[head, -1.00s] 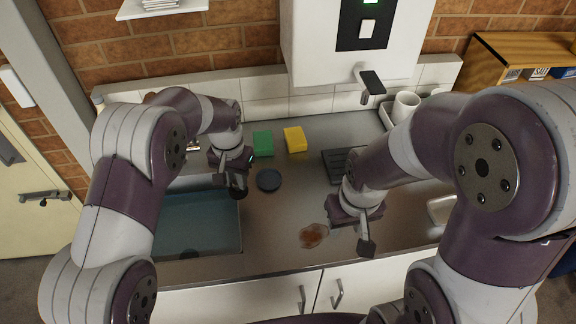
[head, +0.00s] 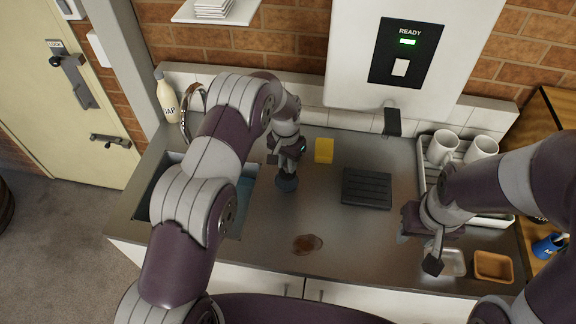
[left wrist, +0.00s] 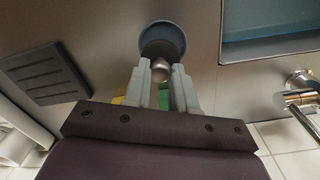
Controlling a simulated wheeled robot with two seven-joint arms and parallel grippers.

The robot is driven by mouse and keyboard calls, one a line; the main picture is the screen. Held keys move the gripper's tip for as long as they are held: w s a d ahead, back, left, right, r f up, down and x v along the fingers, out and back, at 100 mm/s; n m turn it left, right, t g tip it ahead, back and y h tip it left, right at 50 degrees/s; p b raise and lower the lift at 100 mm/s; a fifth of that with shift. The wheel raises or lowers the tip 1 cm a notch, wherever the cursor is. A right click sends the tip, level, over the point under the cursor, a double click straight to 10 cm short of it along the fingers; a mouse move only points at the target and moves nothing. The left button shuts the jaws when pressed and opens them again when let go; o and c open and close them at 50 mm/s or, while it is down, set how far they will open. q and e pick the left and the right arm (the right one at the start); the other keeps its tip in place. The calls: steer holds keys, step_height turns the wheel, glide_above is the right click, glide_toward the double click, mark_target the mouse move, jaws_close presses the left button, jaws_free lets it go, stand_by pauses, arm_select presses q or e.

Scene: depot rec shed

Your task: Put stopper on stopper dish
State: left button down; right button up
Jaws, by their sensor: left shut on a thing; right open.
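My left gripper (head: 285,160) is shut on the stopper (left wrist: 160,70), whose pale metal knob shows between the fingertips in the left wrist view. The stopper dish (left wrist: 160,25) is a dark blue round shape directly beyond the fingertips there. In the head view the dish (head: 286,185) shows as a dark round patch under my left gripper. The stopper's lower part is hard to tell from the dish, and I cannot tell whether they touch.
The sink (head: 240,205) lies to the left, partly behind my left arm. A yellow sponge (head: 324,150) and a black ribbed mat (head: 367,188) lie right of the dish. A brown spill (head: 308,244) is in front. Mugs (head: 442,147) stand in a rack at right.

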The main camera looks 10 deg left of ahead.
mark_target(285, 165)
arm_select(q)
step_height(285, 165, down, 4)
steer(key=shift+s+a+r+p, duration=0.1)
steer(key=shift+a+r+p, duration=0.05)
steer(key=shift+p, duration=0.65)
steer(key=shift+a, duration=0.15)
steer(key=shift+d+f+b, duration=0.2)
steer(key=shift+f+b, duration=0.1)
steer(key=shift+b, duration=0.05)
steer(key=c, duration=1)
jaws_free()
steer(key=shift+r, duration=0.1)
steer(key=shift+c, duration=0.2)
steer(key=shift+o, duration=0.6)
steer(key=shift+a, duration=0.1)
